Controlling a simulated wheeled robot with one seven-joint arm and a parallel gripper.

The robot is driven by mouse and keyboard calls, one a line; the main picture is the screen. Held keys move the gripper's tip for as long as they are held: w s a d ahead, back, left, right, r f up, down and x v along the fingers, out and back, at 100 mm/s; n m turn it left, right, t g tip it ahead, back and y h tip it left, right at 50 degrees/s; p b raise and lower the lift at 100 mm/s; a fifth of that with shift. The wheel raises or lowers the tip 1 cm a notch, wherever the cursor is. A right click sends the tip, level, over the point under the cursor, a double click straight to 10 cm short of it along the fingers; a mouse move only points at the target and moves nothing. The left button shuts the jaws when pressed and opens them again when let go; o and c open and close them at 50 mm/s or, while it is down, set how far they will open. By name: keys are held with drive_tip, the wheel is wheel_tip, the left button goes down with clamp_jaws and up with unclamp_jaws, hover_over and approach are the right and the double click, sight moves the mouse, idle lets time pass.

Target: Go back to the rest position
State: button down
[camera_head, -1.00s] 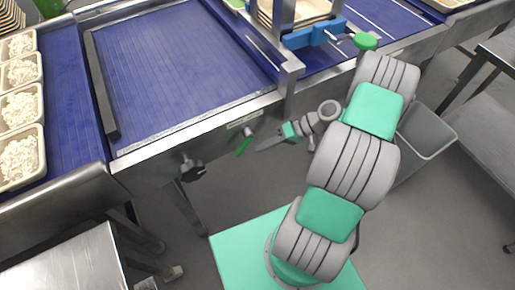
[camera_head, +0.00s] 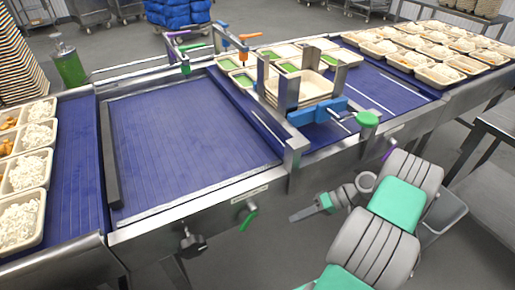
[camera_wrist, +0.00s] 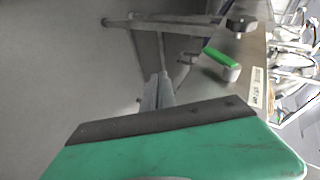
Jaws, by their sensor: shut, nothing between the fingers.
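My gripper (camera_head: 306,213) is shut and empty. It is in front of the conveyor's metal side, lower than the blue belt, pointing left in the head view. In the wrist view its thin grey fingers (camera_wrist: 158,92) lie together beyond the green gripper body. A green-handled lever (camera_head: 249,217) on the conveyor side is left of the fingertips, apart from them; it also shows in the wrist view (camera_wrist: 222,62). My arm stands at the lower right, bent.
The blue belt (camera_head: 185,145) is bare in the middle. Trays of rice (camera_head: 22,217) line the left belt, and more filled trays (camera_head: 437,75) stand at the far right. A metal frame with a blue clamp (camera_head: 316,112) rises over the belt. A grey bin (camera_head: 447,212) stands behind my arm.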

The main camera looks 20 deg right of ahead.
drive_tip(key=s+a+f+m+g+h, duration=0.1)
drive_tip(key=s+f+m+g, duration=0.1)
drive_tip(key=s+f+m, duration=0.55)
drive_tip(key=s+r+m+g+h+p, duration=0.1)
drive_tip(key=s+r+g+h+p, duration=0.15)
drive_tip(key=s+r+h, duration=0.35)
drive_tip(key=a+r+n+h+p, duration=0.1)
drive_tip(key=a+r+n+h, duration=0.15)
drive_tip(key=r, duration=1.05)
drive_tip(key=w+a+r+n+t+h+p, duration=0.1)
drive_tip(key=w+a+r+n+t, duration=0.1)
drive_tip(key=w+a+r, duration=0.2)
drive_tip(key=w+a+r+n+t+p, duration=0.2)
drive_tip(key=w+a+r+n+t, duration=0.1)
drive_tip(key=a+r, duration=0.6)
drive_tip(key=shift+w+r+n+h, duration=0.35)
drive_tip(key=shift+w+r, duration=0.25)
drive_tip(key=shift+r, duration=0.15)
drive_tip(key=c, duration=2.1)
unclamp_jaws()
drive_tip(key=shift+a, duration=0.1)
drive_tip(key=shift+c, duration=0.2)
